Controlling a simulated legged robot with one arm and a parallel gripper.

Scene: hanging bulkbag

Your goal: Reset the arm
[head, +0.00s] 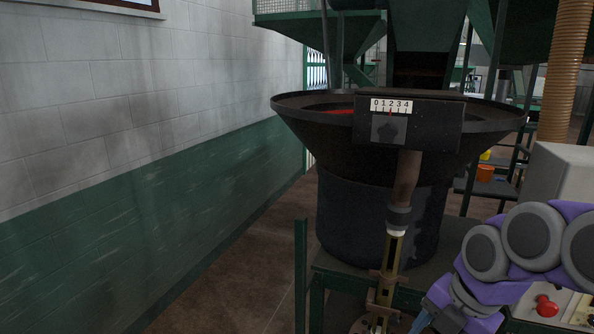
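My purple arm with grey round joints (530,240) shows folded at the lower right in the head view. Its lower part reaches down to the bottom edge, in front of the metal stand. A small bluish piece at its lower left may be part of my gripper (424,320). The picture cuts it off, so I cannot see whether the fingers are open or shut, or whether they hold anything.
A black hopper (300,120) with a dial box (410,122) stands in the middle on a green frame. A red button (547,306) on a panel is beside my arm. A wall (150,120) runs along the left, with bare floor (255,260) before it.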

